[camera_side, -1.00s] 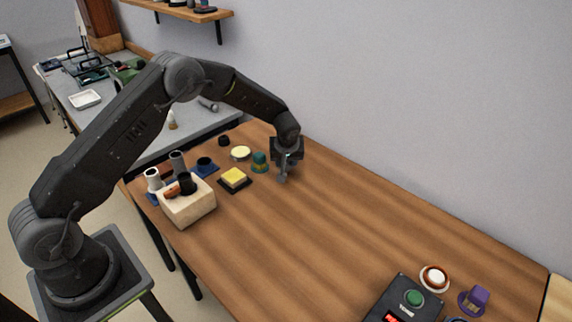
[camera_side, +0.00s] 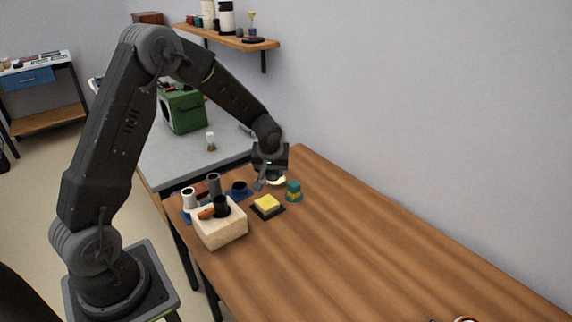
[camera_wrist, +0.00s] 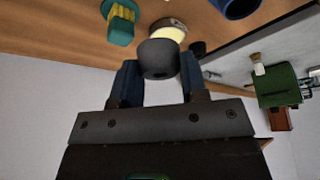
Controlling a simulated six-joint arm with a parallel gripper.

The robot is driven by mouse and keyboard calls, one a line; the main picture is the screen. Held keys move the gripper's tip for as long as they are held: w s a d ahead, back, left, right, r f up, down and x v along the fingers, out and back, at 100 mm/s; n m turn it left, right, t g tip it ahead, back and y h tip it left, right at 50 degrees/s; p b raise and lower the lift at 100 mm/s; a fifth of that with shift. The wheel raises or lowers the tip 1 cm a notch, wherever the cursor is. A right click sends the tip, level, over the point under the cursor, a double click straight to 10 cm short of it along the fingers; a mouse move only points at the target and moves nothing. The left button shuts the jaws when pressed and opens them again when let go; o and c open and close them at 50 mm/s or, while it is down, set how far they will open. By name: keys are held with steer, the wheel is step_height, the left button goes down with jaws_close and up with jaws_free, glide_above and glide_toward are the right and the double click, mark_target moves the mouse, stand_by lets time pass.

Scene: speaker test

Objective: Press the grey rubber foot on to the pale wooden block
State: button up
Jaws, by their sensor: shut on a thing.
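My gripper (camera_side: 264,183) is over the far part of the wooden table, in the side view. In the wrist view my gripper (camera_wrist: 159,72) has its two blue fingers on either side of a dark grey round piece, which looks like the rubber foot (camera_wrist: 160,58). The pale wooden block (camera_side: 222,236) stands on the table, to the left of and nearer than the gripper. A black cylinder (camera_side: 221,205) and an orange piece (camera_side: 206,213) are on its top.
A teal-and-yellow piece (camera_side: 294,191) and a yellow pad on a dark base (camera_side: 267,204) are nearby. White (camera_side: 189,198) and grey (camera_side: 214,184) cylinders stand behind the block.

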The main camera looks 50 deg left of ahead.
mark_target(268, 199)
steer(key=s, duration=0.3)
steer(key=shift+d+f, duration=0.35)
steer(key=shift+f, duration=3.15)
steer(key=shift+f, duration=0.25)
stand_by(0.7)
steer(key=o, duration=1)
steer(key=shift+c, duration=0.2)
step_height(268, 199, up, 7)
stand_by(0.3)
